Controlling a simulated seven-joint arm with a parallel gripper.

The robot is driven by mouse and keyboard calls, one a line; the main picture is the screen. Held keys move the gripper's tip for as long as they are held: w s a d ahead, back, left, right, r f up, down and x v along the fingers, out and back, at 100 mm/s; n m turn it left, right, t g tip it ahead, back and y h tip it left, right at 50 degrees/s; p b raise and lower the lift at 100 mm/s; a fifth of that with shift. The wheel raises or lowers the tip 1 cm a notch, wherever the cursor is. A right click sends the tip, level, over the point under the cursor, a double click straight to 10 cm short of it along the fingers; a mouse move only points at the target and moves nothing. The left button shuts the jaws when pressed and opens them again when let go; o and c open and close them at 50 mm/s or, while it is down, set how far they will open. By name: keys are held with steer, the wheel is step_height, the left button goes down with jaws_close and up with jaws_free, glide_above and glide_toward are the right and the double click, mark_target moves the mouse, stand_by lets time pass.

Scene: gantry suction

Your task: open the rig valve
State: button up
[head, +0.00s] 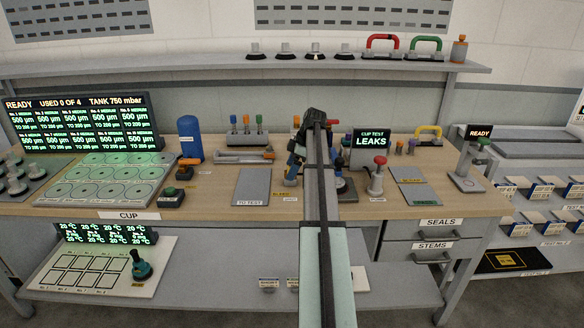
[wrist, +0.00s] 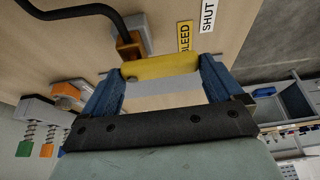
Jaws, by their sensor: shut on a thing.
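My gripper (wrist: 159,76) has its blue fingers on either end of a yellow bar-shaped handle in the wrist view. The handle (wrist: 160,64) lies across between the fingertips, and it seems to be the rig valve's handle. Next to it, an orange-brown block (wrist: 130,44) with a black hose stands on the wooden bench. A yellow BLEED label (wrist: 184,37) and a white SHUT label (wrist: 207,15) lie beside the handle. In the head view my gripper (head: 295,160) is low over the bench, and my arm hides most of the valve.
A CUP TEST display (head: 371,139) reads LEAKS, with a red-knobbed post (head: 377,176) in front. A grey plate (head: 252,187) lies left of my gripper. A blue tank (head: 189,138) stands further left. A shelf (head: 220,70) runs above the bench.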

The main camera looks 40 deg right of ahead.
steer(key=c, duration=0.5)
steer(key=shift+a, duration=0.1)
steer(key=m, duration=0.1)
steer(key=m+h, duration=0.1)
steer(key=m, duration=0.1)
steer(key=shift+w+a+t, duration=0.2)
steer(key=shift+a+t, duration=0.1)
steer(key=shift+t, duration=0.1)
steer(key=m, duration=0.1)
steer(key=m+h, duration=0.1)
steer(key=m, duration=0.1)
steer(key=w+m, duration=0.1)
steer(key=shift+w+a+m+t+h, duration=0.1)
steer(key=shift+a+m+t+h, duration=0.2)
steer(key=m, duration=0.2)
steer(key=w+m+h, duration=0.1)
steer(key=m, duration=0.1)
steer(key=m+h, duration=0.1)
steer(key=m, duration=0.1)
steer(key=shift+w, duration=0.4)
steer(key=shift+w+d+m+g+h, duration=0.1)
steer(key=shift+w+m+g+h, duration=0.15)
steer(key=shift+m, duration=0.45)
steer(key=shift+w+d+m+g+h, duration=0.15)
steer(key=shift+m+h, duration=0.2)
steer(key=shift+m, duration=0.35)
steer(key=shift+w+m+g+h, duration=0.1)
steer(key=shift+m+g+h, duration=0.15)
steer(key=shift+m, duration=0.45)
steer(key=o, duration=1.1)
